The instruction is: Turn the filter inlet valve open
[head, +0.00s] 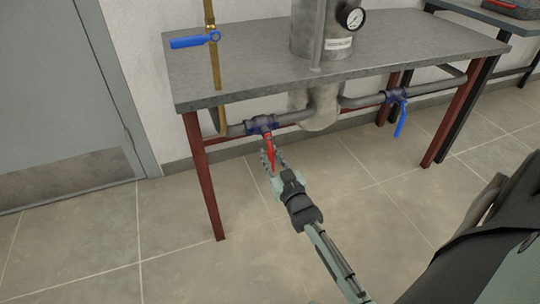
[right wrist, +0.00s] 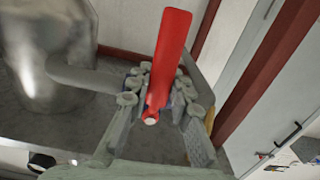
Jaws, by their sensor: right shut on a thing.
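A valve with a dark blue body (head: 262,124) and a red lever handle (head: 269,145) sits on the grey pipe under the left part of the table. The lever points down and away from the pipe, across it. My right gripper (head: 272,160) is shut on the red lever, with its fingers on both sides. In the right wrist view, the red lever (right wrist: 172,50) stands between the gripper's fingers (right wrist: 158,88). The fingers hide most of the valve body there. My left gripper does not show.
A grey table (head: 270,75) with red legs stands above the pipe. Another valve with a blue lever (head: 400,120) hangs at the right. A blue lever (head: 194,41) sits on the brass pipe (head: 212,70). A metal vessel (head: 322,30) carries a gauge (head: 352,17). The floor in front is clear.

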